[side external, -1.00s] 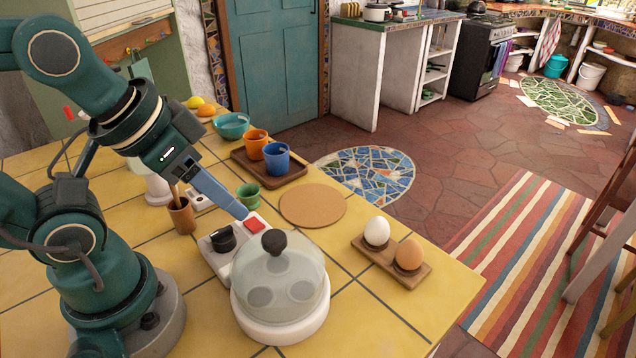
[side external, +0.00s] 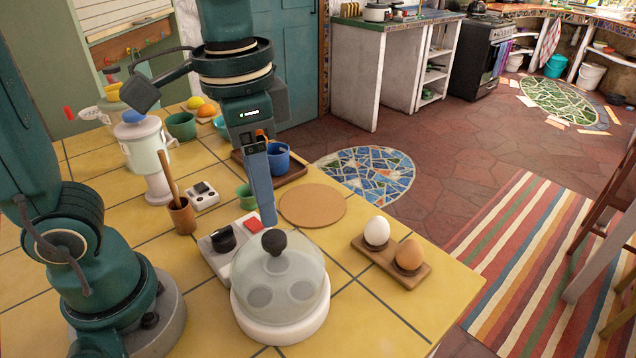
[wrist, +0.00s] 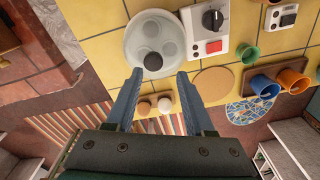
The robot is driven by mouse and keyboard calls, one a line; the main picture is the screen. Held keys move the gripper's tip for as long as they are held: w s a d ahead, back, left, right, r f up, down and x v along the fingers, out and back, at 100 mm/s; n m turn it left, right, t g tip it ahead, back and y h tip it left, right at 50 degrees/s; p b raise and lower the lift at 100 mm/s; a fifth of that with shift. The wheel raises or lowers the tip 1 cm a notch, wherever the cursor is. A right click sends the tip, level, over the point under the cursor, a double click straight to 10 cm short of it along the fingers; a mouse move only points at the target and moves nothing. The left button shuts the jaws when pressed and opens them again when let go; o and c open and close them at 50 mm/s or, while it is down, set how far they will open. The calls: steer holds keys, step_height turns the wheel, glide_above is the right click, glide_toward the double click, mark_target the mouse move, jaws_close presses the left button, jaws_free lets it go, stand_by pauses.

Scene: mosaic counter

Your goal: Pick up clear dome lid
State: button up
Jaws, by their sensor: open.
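The clear dome lid (side external: 296,268) has a dark round knob (side external: 273,241) on top. It sits on a round white base (side external: 282,329) at the front of the yellow tiled counter, and round shapes show through it. In the wrist view the lid (wrist: 165,32) and its knob (wrist: 153,62) lie just beyond my fingertips. My gripper (side external: 268,222) points down, above and behind the knob in the side view. In the wrist view my gripper (wrist: 158,74) is open and empty, its two blue fingers on either side of the knob's line. The fingers do not touch the lid.
A white device with a black dial (side external: 223,239) and red button (side external: 255,225) stands close behind the lid. A wooden holder (side external: 408,273) with two eggs is to the right. A cork mat (side external: 313,205), green cup (side external: 247,196) and tray of cups (side external: 294,174) are further back.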

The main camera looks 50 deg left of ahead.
mark_target(273, 237)
steer(key=shift+w+d+f, duration=0.2)
steer(key=shift+d+f, duration=0.15)
steer(key=shift+d, duration=0.05)
steer(key=shift+s+d+f+m+g, duration=0.1)
steer(key=shift+d+f+m+g, duration=0.15)
steer(key=shift+f, duration=2.6)
jaws_close()
